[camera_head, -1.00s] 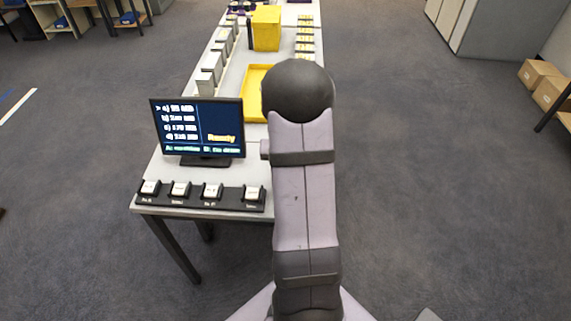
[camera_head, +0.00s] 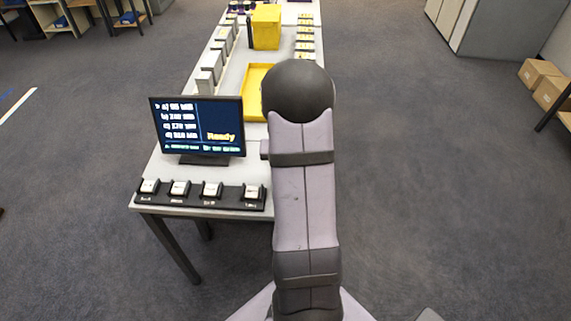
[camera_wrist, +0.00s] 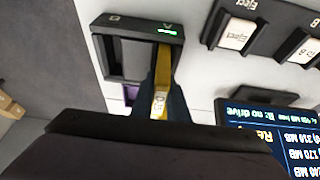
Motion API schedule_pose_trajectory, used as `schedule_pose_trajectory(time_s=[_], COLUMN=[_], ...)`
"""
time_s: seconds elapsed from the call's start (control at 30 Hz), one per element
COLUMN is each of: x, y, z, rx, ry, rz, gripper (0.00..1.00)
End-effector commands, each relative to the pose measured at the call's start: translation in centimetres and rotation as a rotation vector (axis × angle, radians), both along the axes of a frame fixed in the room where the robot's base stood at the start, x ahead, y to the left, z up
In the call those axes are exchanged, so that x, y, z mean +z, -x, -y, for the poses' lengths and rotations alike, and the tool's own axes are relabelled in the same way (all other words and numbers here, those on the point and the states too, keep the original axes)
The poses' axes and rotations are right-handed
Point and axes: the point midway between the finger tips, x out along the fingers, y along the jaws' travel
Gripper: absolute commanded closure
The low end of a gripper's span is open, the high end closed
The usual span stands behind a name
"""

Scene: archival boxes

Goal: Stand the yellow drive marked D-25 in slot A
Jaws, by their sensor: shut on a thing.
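The yellow drive (camera_wrist: 160,102) is between the fingers of my gripper (camera_wrist: 162,88) in the wrist view. Its label shows part of a "D-2" marking; the rest is hard to read. Its far end reaches into the right-hand slot of a dark two-slot dock (camera_wrist: 98,55), by a lit green light. The slot letters are too blurred to read surely. The left-hand slot looks empty. My gripper is shut on the drive, with its fingers close to the dock. In the head view my arm hides the gripper, drive and dock.
A monitor (camera_head: 197,126) stands on the table's near end, behind a row of buttons (camera_head: 205,193); the wrist view shows a line reading "B: no drive". A yellow tray (camera_head: 256,82) and a yellow box (camera_head: 266,28) lie farther back, between rows of grey boxes and small items.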

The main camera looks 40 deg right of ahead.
Motion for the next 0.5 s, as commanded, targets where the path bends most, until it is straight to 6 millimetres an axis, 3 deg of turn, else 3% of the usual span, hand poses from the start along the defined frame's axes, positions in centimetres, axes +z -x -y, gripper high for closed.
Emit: schedule_pose_trajectory(time_s=[0.1,0.13,0.2,0.5], x=[-0.16,-0.08,-0.07,-0.1], y=[-0.04,-0.04,-0.04,0.03], z=[0.03,0.03,0.03,-0.02], rx=[0.0,0.0,0.0,0.0], ry=[0.001,0.001,0.001,-0.001], rz=[0.001,0.001,0.001,-0.001], gripper=[1.0,0.79,0.64,0.64])
